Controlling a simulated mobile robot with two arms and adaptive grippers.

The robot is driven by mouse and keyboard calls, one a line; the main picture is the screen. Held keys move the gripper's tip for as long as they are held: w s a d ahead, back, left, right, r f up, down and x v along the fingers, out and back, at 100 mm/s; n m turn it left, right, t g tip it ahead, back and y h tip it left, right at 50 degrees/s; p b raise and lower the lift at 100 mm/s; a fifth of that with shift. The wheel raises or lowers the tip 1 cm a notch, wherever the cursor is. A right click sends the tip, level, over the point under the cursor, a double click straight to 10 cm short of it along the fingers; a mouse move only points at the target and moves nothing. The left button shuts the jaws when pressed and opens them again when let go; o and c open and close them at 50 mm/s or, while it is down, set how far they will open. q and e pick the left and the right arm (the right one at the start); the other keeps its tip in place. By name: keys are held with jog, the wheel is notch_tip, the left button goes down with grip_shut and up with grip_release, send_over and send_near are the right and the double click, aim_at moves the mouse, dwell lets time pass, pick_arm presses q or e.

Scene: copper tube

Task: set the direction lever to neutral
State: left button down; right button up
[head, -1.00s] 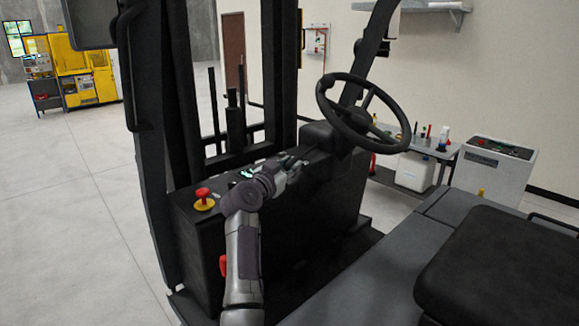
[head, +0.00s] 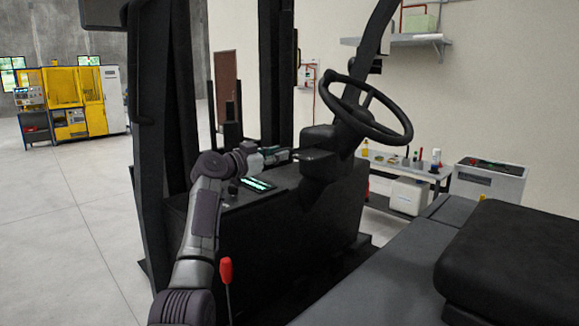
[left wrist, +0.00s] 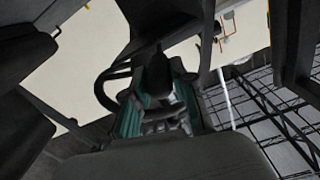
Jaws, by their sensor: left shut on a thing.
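The dark direction lever (left wrist: 158,76) shows in the left wrist view between the teal-lined fingers of my left gripper (left wrist: 157,110), which is shut on it. In the head view my left gripper (head: 286,154) reaches over the dash to the left side of the steering column, below the steering wheel (head: 364,108). The lever is small and dark there, so its exact position cannot be told. My right gripper is not in view.
A lit display (head: 259,184) sits on the dash below my left wrist. A red-handled lever (head: 226,271) stands close to my left forearm. The seat (head: 515,260) fills the lower right. Thick mast posts (head: 178,110) rise behind my arm.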

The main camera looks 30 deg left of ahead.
pick_arm(q)
jog(key=c, duration=0.9)
grip_release()
jog(key=shift+c, duration=0.2)
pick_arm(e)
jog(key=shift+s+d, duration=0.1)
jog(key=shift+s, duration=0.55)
pick_arm(q)
jog(key=shift+s, duration=0.1)
jog(key=shift+s+f, duration=0.1)
jog(key=shift+s, duration=0.1)
jog(key=v, duration=1.1)
jog(key=shift+s, duration=0.25)
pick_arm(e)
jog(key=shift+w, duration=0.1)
pick_arm(q)
jog(key=shift+a, duration=0.15)
